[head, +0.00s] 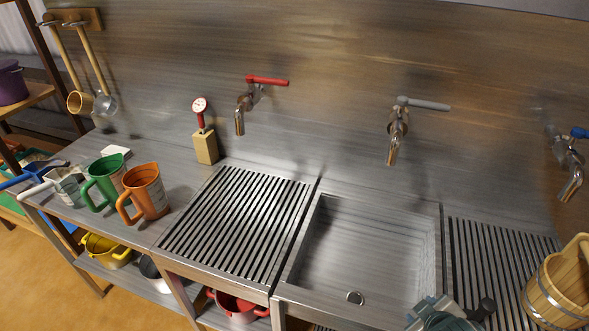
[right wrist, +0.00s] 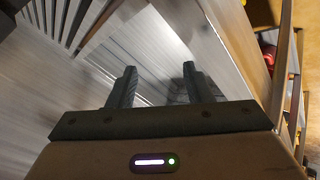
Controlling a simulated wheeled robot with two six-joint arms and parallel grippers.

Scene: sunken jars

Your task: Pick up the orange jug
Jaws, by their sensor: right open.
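The orange jug (head: 150,194) stands upright on the left part of the metal counter in the head view, its handle towards the lower left. A green jug (head: 106,180) stands close beside it on the left. My right gripper (right wrist: 160,72) is open in the right wrist view, with nothing between its fingers. In the head view part of it shows at the bottom edge, in front of the sink and far to the right of the orange jug. My left gripper is not in view. The jug is not in the right wrist view.
A clear jug with a white handle (head: 68,184) stands left of the green one. A slatted drainer (head: 236,222) and a sink (head: 368,245) lie to the right. A gauge on a wooden block (head: 205,147) stands behind. A wooden bucket (head: 562,285) is at far right.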

